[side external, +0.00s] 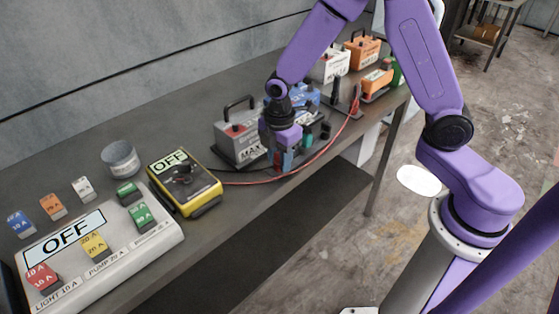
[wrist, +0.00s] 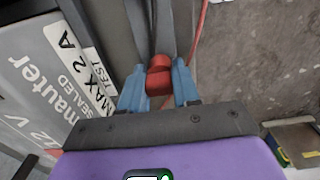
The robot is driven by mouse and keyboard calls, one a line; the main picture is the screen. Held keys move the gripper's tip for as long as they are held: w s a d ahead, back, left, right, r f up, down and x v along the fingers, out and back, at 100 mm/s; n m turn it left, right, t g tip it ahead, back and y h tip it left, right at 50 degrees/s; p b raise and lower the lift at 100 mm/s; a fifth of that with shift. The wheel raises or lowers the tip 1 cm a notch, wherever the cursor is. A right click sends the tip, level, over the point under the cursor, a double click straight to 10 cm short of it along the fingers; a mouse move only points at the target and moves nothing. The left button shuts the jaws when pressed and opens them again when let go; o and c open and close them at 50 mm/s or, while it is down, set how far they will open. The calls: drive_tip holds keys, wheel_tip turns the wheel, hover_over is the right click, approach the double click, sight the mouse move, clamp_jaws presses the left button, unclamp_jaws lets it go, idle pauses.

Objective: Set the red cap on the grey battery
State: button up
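The grey battery (side external: 240,138) stands on the bench, with a black handle on top and a "MAX" label low on its side. In the wrist view its labelled face (wrist: 45,75) fills the left. My gripper (side external: 284,164) points down just right of the battery, near the bench's front edge. In the wrist view its blue fingers (wrist: 159,88) are closed on both sides of the red cap (wrist: 159,72). The cap sits between the fingertips, beside the battery and apart from its top. The battery's terminals are mostly hidden by my arm in the side view.
A yellow meter (side external: 184,182) reading "OFF" lies left of the battery, with a red cable (side external: 318,157) running past my gripper. A fuse panel (side external: 145,240) and a round tin (side external: 121,160) are farther left. Blue, white and orange batteries (side external: 362,48) stand behind.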

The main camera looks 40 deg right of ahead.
idle(0.3)
drive_tip(key=shift+r, duration=0.5)
wheel_tip(320, 180, up, 2)
drive_tip(key=s+d+r, duration=0.3)
drive_tip(key=s+r, duration=1)
drive_tip(key=r, duration=0.1)
drive_tip(key=shift+s+d, duration=0.25)
drive_tip(key=shift+d, duration=0.05)
idle(0.4)
idle(0.3)
